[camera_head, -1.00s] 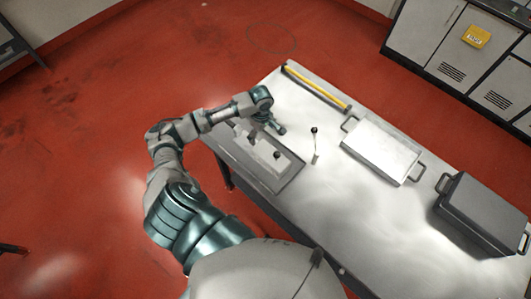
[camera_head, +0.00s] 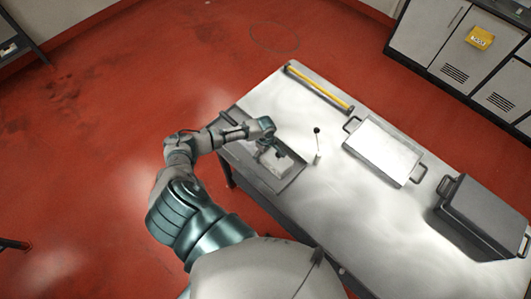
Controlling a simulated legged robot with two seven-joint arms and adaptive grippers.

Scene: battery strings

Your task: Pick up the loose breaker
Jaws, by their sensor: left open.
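A pale block with a dark knob (camera_head: 281,154) sits on a grey panel (camera_head: 290,179) at the table's near left end. A separate small white piece with a black-tipped rod (camera_head: 317,157) stands on the bare tabletop to its right. I cannot tell for certain which of these is the loose breaker. My left gripper (camera_head: 264,151) is open, pointing down over the left part of the block. It hides some of the block, and I cannot tell whether it touches. My right gripper is not in view.
The white table (camera_head: 350,215) also holds a yellow bar (camera_head: 320,91) along its far edge, a shallow tray with handles (camera_head: 383,152) and a dark lidded case (camera_head: 482,217). Grey cabinets (camera_head: 425,32) stand at the upper right. The tabletop's middle front is clear.

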